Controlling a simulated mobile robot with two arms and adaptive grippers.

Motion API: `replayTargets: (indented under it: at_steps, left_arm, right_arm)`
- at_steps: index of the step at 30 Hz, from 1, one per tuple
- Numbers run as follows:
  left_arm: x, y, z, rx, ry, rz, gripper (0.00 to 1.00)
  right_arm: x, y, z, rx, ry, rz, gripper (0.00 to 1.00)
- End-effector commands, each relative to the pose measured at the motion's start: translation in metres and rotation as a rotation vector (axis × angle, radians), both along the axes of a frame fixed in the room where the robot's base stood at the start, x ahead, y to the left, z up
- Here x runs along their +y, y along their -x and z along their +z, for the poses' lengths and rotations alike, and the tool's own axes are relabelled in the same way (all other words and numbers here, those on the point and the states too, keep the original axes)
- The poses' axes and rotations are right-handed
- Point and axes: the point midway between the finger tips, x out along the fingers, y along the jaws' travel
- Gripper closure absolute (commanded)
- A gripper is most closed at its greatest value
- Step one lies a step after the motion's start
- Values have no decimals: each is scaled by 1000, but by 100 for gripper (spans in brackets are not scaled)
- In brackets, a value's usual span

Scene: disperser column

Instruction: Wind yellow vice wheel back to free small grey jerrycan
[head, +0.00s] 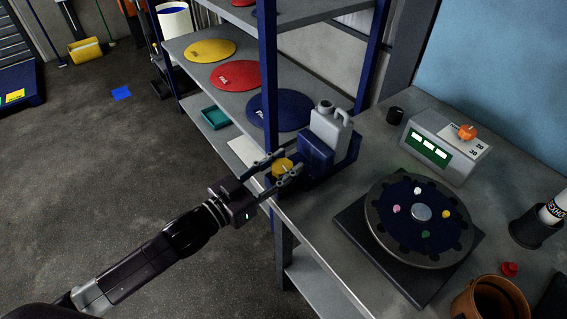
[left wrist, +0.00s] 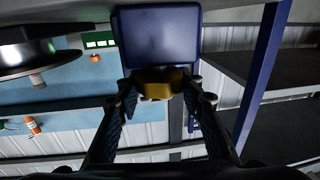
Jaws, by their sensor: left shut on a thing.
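The small grey jerrycan (head: 331,129) stands upright in the blue vice (head: 316,152) at the bench's left edge. The yellow vice wheel (head: 282,167) is on the vice's near left side. My left gripper (head: 281,172) has its fingers on either side of the wheel and is shut on it. In the left wrist view the yellow wheel (left wrist: 156,83) sits between the fingertips, in front of the blue vice face (left wrist: 158,35). The jerrycan is hidden in that view. My right gripper is not in view.
A round dark turntable (head: 421,212) with coloured pieces stands on the bench right of the vice. A grey box with a green display (head: 428,147) and orange knob is behind it. A shelf with coloured discs (head: 210,50) stands behind the vice. The floor at left is mostly clear.

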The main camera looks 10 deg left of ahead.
Motion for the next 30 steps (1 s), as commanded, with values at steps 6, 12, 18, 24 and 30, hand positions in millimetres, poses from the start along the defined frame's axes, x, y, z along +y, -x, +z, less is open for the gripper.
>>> replayTargets:
  at_steps: [6, 12, 18, 24, 30]
  left_arm:
    - [-1, 1, 2, 4, 10, 114, 89]
    - [0, 0, 1, 5, 11, 240, 89]
    - [1, 0, 0, 4, 8, 351, 89]
    - [2, -1, -1, 4, 5, 439, 89]
    - [2, -1, -1, 2, 2, 497, 89]
  right_arm:
    - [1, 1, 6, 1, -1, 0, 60]
    - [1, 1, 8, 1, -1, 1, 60]
    - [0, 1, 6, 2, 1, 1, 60]
    - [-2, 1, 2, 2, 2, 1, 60]
    - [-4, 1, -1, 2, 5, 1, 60]
